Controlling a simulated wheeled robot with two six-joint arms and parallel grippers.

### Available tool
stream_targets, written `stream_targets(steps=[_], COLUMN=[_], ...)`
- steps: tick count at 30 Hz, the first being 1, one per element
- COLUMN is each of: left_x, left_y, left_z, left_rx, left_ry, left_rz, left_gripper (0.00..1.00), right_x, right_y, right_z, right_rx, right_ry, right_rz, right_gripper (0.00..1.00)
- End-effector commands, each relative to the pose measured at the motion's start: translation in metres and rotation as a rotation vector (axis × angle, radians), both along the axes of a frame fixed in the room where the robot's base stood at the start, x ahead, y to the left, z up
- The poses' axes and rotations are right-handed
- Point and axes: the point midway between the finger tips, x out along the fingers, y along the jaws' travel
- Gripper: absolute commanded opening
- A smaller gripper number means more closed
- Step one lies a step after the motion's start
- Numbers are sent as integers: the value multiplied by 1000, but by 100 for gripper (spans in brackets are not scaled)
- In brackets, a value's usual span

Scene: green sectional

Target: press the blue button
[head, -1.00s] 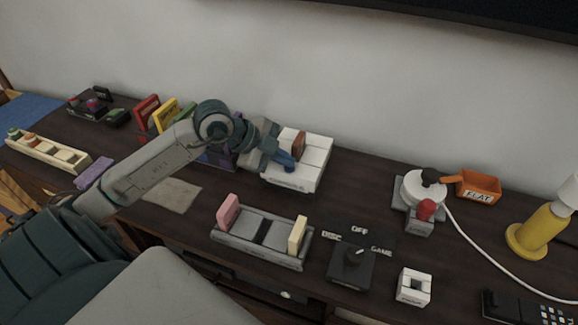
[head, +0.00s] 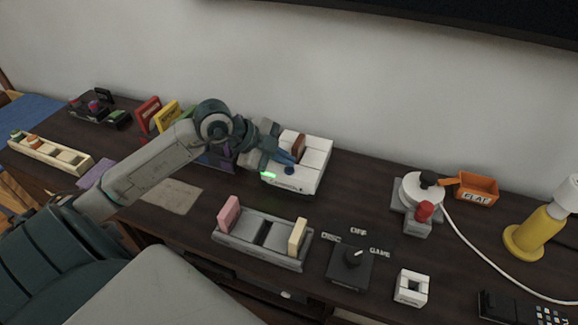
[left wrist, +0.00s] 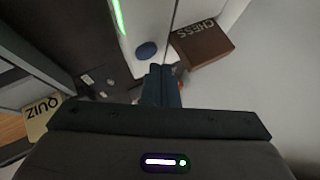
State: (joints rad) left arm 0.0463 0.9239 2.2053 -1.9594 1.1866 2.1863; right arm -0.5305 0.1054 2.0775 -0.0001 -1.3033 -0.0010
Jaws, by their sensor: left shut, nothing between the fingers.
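The blue button (head: 289,170) is a small round cap on the front part of a white console (head: 312,181). It also shows in the left wrist view (left wrist: 147,50), uncovered. A green light strip (head: 268,176) glows on the console's left side, and it shows in the left wrist view (left wrist: 119,18). My left gripper (head: 287,157) is shut and empty, its fingertips just above and behind the button, seemingly apart from it. In the left wrist view its shut fingers (left wrist: 160,72) are beside the button. My right gripper is not in view.
A brown CHESS case (left wrist: 203,46) stands in the console. Red and yellow cases (head: 148,112) stand behind my left arm. A red-knobbed device (head: 424,212) stands right. Dark tabletop right of the console is clear.

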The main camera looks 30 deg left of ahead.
Motion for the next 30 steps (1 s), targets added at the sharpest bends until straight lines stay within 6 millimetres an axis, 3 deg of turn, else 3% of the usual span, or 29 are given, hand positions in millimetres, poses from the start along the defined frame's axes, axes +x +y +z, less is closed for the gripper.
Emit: stream_targets(steps=[8,24,30], left_x=[0,0,0], left_y=[0,0,0], left_z=[7,60,60], left_rx=[0,0,0], left_ry=[0,0,0], left_rz=[0,0,0], left_gripper=[0,0,0], right_x=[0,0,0], right_y=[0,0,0], right_z=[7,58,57], right_rx=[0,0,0], right_ry=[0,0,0], right_rz=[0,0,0], right_gripper=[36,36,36])
